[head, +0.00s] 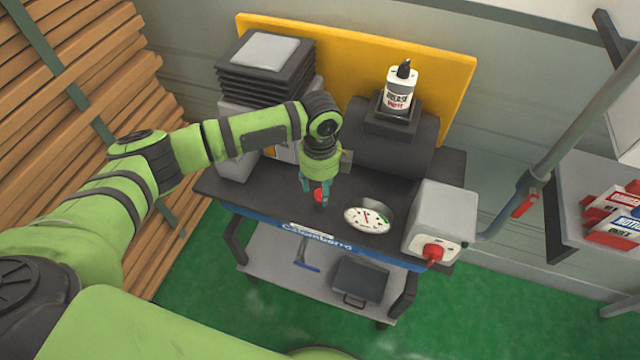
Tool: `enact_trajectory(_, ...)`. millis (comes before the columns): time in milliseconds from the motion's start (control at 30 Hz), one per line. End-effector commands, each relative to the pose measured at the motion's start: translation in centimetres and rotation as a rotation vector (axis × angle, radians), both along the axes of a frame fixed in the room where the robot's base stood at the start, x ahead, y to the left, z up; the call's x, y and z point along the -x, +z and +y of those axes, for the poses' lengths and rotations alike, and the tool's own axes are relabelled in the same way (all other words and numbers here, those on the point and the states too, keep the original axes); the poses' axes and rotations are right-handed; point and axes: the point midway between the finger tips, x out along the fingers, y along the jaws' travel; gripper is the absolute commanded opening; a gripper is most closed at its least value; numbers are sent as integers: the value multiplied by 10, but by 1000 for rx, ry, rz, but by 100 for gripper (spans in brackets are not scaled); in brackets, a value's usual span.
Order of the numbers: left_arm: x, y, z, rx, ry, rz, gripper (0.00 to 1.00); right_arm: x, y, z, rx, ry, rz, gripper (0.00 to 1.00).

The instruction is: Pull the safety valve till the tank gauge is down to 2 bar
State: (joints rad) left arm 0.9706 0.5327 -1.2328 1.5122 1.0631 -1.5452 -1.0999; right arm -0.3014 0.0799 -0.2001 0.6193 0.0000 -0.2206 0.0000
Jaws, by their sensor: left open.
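The tank gauge (367,219) is a round white dial on the front of the dark workbench-like unit. Its needle is too small to read surely. A small red knob (320,196), which looks like the safety valve, stands left of the gauge. My left gripper (319,188) points down at the red knob, with its open fingers on either side of it. Whether the fingers touch the knob I cannot tell. My right gripper is not in view.
A grey box (445,212) with a red knob (433,252) is right of the gauge. A white bottle (399,90) stands on the black tank (392,145) behind. A stack of black trays (265,65) is at the back left. A pipe with a red lever (525,203) stands at right.

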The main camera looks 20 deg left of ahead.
Motion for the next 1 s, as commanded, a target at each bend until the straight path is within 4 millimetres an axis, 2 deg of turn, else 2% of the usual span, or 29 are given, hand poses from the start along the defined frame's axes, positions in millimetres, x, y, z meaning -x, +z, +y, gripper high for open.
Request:
enact_trajectory(133,-1,5,0,1,0,-2,50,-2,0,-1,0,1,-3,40)
enact_trajectory(233,-1,18,0,1,0,-4,50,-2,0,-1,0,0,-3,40)
enact_trajectory(500,-1,76,0,1,-1,-5,50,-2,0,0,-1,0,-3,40)
enact_trajectory(700,0,108,0,1,0,-2,50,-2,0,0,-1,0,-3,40)
enact_trajectory(800,0,117,0,1,1,-2,50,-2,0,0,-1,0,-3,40)
enact_trajectory(1000,1,121,0,0,0,1,50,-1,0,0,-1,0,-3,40)
